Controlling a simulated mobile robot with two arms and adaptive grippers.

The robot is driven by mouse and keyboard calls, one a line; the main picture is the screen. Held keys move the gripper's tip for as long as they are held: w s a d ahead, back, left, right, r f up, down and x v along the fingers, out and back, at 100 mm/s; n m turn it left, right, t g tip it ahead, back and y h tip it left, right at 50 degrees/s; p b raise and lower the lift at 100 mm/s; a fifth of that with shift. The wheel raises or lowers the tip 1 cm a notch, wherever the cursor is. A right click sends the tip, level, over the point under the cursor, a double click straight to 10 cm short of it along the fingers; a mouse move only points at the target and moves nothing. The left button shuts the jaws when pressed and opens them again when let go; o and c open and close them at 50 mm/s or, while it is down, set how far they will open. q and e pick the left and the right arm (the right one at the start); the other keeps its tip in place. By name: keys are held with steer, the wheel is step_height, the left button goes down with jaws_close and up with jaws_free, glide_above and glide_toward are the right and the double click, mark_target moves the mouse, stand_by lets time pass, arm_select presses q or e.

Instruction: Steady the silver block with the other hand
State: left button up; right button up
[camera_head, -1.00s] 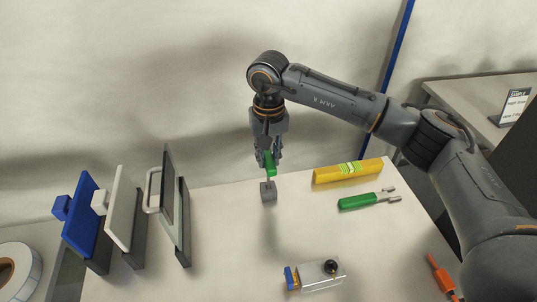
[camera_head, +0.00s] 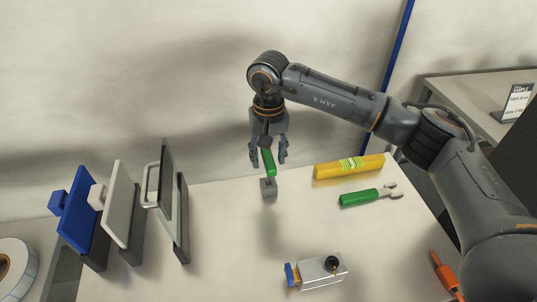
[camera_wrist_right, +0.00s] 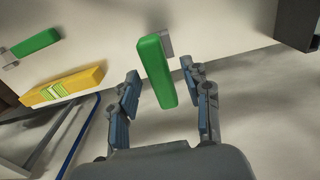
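A pale silver block (camera_head: 322,273) with a black knob on top and a blue and orange end lies near the front middle of the table. A small grey block (camera_head: 269,188) stands farther back, with a green-handled tool (camera_head: 269,162) upright in it. The tool also shows in the wrist view (camera_wrist_right: 157,72). My right gripper (camera_head: 268,153) is open above the grey block, its fingers on either side of the green handle with gaps. In the wrist view the right gripper (camera_wrist_right: 160,82) holds nothing. My left gripper is not in view.
A yellow bar (camera_head: 348,166) and another green-handled tool (camera_head: 361,198) lie right of the grey block. An orange tool (camera_head: 445,272) is at the right edge. Blue (camera_head: 78,212), white (camera_head: 118,205) and framed panels (camera_head: 181,220) stand at left. The table between is clear.

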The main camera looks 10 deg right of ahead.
step_height(320, 180, up, 12)
stand_by(0.6)
